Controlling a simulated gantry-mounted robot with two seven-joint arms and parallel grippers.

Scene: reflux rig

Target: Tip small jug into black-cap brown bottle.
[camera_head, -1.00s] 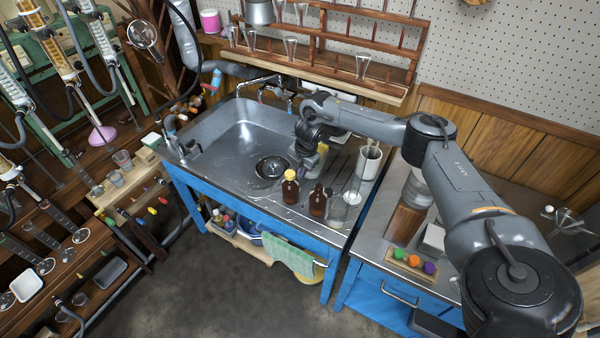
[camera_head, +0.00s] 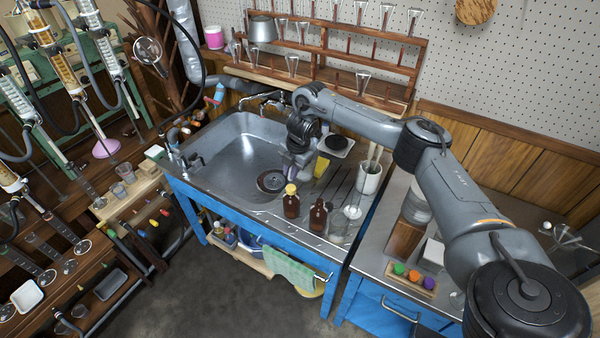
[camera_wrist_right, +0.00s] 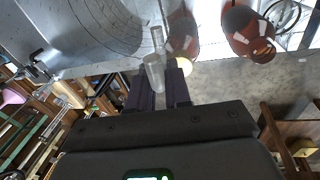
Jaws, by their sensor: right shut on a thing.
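Two brown bottles stand side by side on the sink's draining surface. The yellow-capped one (camera_head: 291,207) is on the left, and the black-cap brown bottle (camera_head: 318,217) is to its right. In the right wrist view the yellow-capped bottle (camera_wrist_right: 181,36) is close beyond my fingers and the other brown bottle (camera_wrist_right: 247,34) is further right. My right gripper (camera_head: 294,173) is just behind the yellow-capped bottle, near the drain. In the wrist view its dark fingers (camera_wrist_right: 160,92) are shut on a small clear vessel, apparently the small jug (camera_wrist_right: 154,74). Its contents cannot be made out. My left gripper is not in view.
The steel sink basin (camera_head: 225,150) opens to the left. A yellow sponge (camera_head: 321,167) and a white pot with rods (camera_head: 369,178) are behind and right of the bottles. A glass rack (camera_head: 350,68) stands at the back. Glassware crowds the left bench.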

